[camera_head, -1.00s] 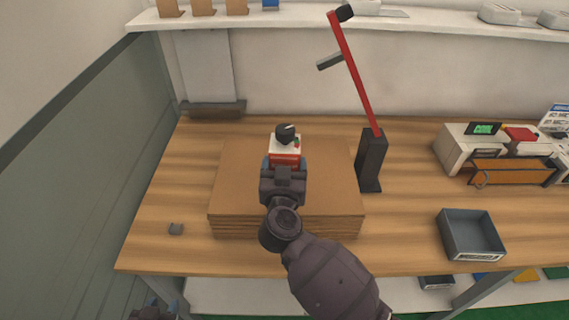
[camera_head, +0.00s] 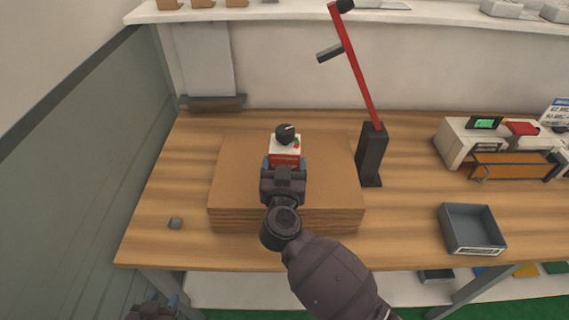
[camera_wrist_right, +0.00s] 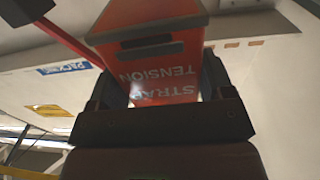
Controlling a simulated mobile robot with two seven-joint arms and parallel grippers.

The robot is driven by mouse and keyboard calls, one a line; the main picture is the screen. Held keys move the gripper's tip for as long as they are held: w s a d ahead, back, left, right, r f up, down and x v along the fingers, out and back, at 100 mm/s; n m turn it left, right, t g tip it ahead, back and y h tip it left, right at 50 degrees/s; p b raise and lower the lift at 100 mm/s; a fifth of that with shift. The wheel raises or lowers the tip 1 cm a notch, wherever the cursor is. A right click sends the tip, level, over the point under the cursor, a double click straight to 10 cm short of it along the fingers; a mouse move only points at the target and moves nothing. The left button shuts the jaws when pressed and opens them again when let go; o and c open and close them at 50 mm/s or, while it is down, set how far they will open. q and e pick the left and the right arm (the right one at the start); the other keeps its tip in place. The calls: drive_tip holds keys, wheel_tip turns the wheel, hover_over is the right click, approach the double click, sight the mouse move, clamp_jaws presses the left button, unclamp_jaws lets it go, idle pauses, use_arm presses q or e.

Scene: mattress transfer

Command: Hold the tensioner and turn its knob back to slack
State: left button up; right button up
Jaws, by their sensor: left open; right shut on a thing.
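The tensioner (camera_head: 285,145) is a red and white box with a black knob (camera_head: 286,132) on top and small coloured marks beside the knob. It stands over the cardboard stack (camera_head: 333,178). My right gripper (camera_head: 284,166) is shut on the tensioner from the near side. In the right wrist view the tensioner's red face (camera_wrist_right: 150,75) with "STRAP TENSION" lettering sits between the fingers; the knob is out of that view. My left gripper (camera_head: 155,306) is open and empty at the bottom left, below the table's front edge, mostly cut off by the frame.
A black stand with a red arm (camera_head: 357,80) rises right of the stack. A grey tray (camera_head: 470,246) lies at the front right, with a printer-like device (camera_head: 470,138) behind it. The wooden table (camera_head: 180,180) is otherwise clear there.

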drive_tip(key=shift+f+b, duration=0.8)
drive_tip(key=shift+f, duration=1.3)
